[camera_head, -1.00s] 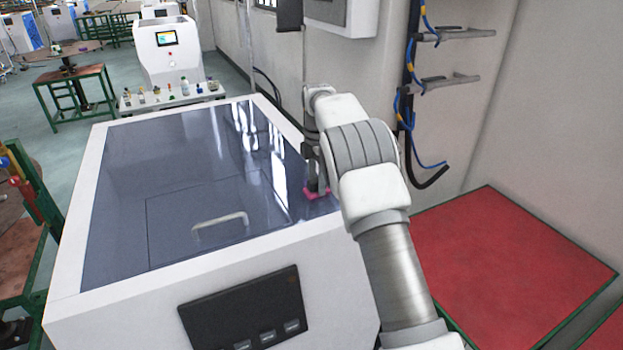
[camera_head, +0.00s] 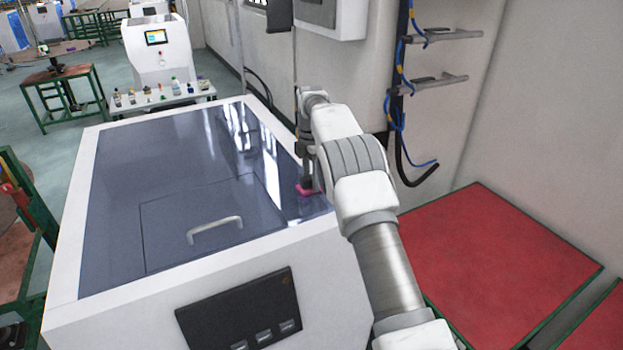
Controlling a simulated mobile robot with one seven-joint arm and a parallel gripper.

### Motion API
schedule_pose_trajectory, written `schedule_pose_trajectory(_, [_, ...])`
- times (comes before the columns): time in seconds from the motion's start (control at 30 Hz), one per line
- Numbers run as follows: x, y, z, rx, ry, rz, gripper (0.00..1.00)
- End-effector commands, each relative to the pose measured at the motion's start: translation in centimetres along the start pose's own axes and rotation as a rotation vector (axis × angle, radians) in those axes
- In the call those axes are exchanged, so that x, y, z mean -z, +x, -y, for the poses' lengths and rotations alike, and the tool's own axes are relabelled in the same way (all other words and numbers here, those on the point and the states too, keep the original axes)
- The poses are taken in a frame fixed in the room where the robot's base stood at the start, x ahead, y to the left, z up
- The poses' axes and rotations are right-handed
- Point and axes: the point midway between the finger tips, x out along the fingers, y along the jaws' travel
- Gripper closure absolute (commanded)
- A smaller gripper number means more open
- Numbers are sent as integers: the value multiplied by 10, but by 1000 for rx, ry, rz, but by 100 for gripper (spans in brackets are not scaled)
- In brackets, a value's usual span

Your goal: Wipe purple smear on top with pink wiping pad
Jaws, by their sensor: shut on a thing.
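The gas generator (camera_head: 90,212) is a white box with a glossy dark blue-grey top panel (camera_head: 150,160). My gripper (camera_head: 308,184) is over the right side of that panel, near its right edge. It is shut on the pink wiping pad (camera_head: 306,191), which sits low at the panel surface and appears to touch it. My arm comes in from the lower right and partly hides the gripper. I cannot make out a purple smear; the area under and behind the pad and arm is hidden.
A metal handle (camera_head: 214,230) stands up from a hatch on the top, left of the pad. A dark control panel (camera_head: 240,312) is on the front face. A wall with hooks (camera_head: 440,82) and a red platform (camera_head: 500,260) lie to the right.

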Motion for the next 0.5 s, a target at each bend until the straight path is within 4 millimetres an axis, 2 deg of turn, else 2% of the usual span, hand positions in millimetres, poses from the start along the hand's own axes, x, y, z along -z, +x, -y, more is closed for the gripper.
schedule_pose_trajectory(0.23, [22,-2,0,-1,-1,1,100])
schedule_pose_trajectory(0.5, [35,-1,-1,0,-2,-3,100])
